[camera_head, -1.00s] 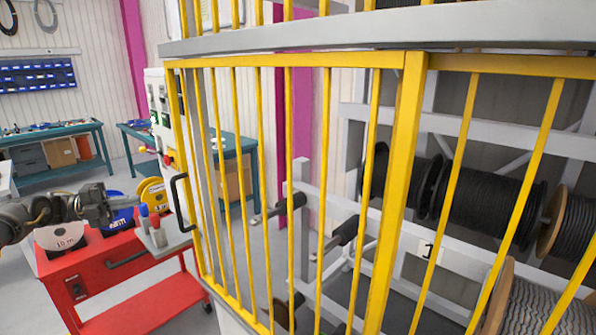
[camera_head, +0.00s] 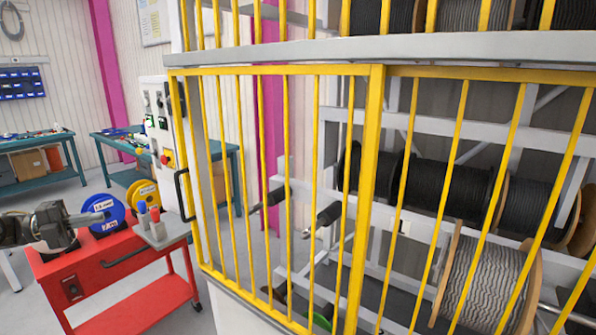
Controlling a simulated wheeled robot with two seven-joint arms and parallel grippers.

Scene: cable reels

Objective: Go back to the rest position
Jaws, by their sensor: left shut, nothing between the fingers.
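My left gripper (camera_head: 92,217) comes in from the left edge, above the red cart (camera_head: 90,262). It is shut and empty, and its fingers point right toward the blue reel (camera_head: 117,214). I cannot tell from this view whether it touches the reel. The white reel on the cart is mostly hidden behind my left arm. A yellow reel (camera_head: 143,194) stands behind the blue one. My right gripper does not show.
A yellow barred gate (camera_head: 375,180) with a black handle (camera_head: 182,195) fills the middle and right. Behind it stand racks with several cable reels (camera_head: 487,275). A control panel (camera_head: 158,130) is left of the gate. Teal workbenches (camera_head: 60,135) stand at the back left.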

